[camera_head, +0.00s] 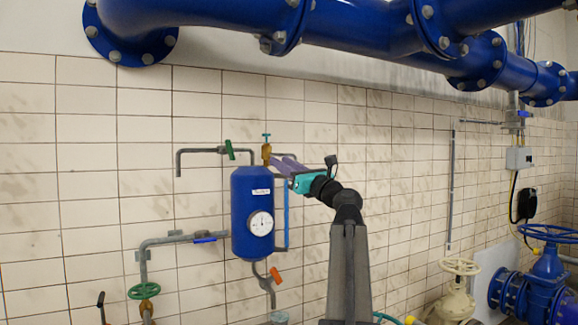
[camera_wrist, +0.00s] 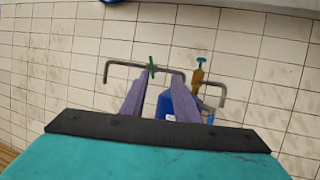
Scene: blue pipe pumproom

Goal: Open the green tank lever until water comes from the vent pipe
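The blue tank (camera_head: 252,215) is on the tiled wall, with a round gauge on its front. The green lever (camera_head: 229,149) is on the grey vent pipe (camera_head: 196,151) above the tank's left side and stands nearly upright. The pipe's open end points down at the left; no water shows there. In the wrist view the green lever (camera_wrist: 151,66) appears between and beyond my fingertips, and the tank (camera_wrist: 165,105) is partly hidden by them. My gripper (camera_head: 276,163) is to the right of the lever, near the tank top. Its purple fingers (camera_wrist: 160,74) are apart and empty.
A brass valve with a teal handle (camera_head: 266,137) rises from the tank top, close to my gripper. A blue-handled pipe (camera_head: 204,238) and an orange lever (camera_head: 276,275) are lower down. Large blue pipes (camera_head: 350,28) run overhead. The wall left of the vent pipe is clear.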

